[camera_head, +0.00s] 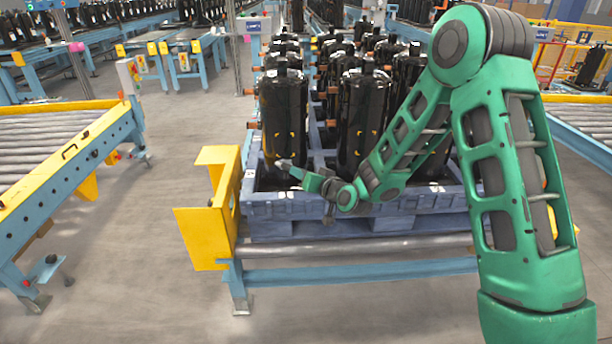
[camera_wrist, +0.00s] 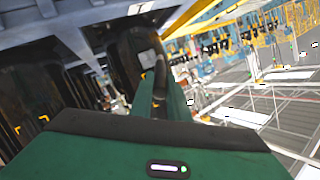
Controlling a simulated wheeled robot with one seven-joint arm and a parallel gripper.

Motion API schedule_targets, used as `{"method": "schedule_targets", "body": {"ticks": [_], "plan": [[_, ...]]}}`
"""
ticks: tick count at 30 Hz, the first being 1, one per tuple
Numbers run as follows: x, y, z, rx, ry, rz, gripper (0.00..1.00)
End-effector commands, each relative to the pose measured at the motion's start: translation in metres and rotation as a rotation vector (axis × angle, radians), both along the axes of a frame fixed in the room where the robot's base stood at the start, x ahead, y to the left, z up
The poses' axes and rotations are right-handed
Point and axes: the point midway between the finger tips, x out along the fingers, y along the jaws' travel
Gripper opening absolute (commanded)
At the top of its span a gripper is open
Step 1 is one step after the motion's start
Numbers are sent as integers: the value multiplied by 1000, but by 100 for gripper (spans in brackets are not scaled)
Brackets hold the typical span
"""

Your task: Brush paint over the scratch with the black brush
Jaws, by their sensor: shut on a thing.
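Black cylindrical compressors (camera_head: 362,115) stand upright in rows on the blue pallet (camera_head: 285,205). My gripper (camera_head: 308,179) is low in front of the front-left compressor (camera_head: 284,115), pointing left. A small dark piece, seemingly the black brush (camera_head: 285,164), sticks out at its tip; it also shows as a dark shape between the fingers in the wrist view (camera_wrist: 160,75). My gripper is shut on it. I cannot tell whether the bristles touch the compressor. Small yellow corner marks show on the front compressors. The scratch itself cannot be made out.
A yellow guard (camera_head: 212,215) stands at the pallet's left corner, close to my gripper. A roller conveyor (camera_head: 55,150) is at the left, with open grey floor between. The compressors are closely packed behind my gripper.

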Motion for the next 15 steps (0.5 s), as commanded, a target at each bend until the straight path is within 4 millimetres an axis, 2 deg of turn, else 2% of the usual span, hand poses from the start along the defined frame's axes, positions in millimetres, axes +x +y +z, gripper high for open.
{"method": "schedule_targets", "body": {"ticks": [11, 15], "plan": [[-2, 2, 0, 1, 1, 0, 0], [-11, 3, -1, 0, 2, 1, 0]]}}
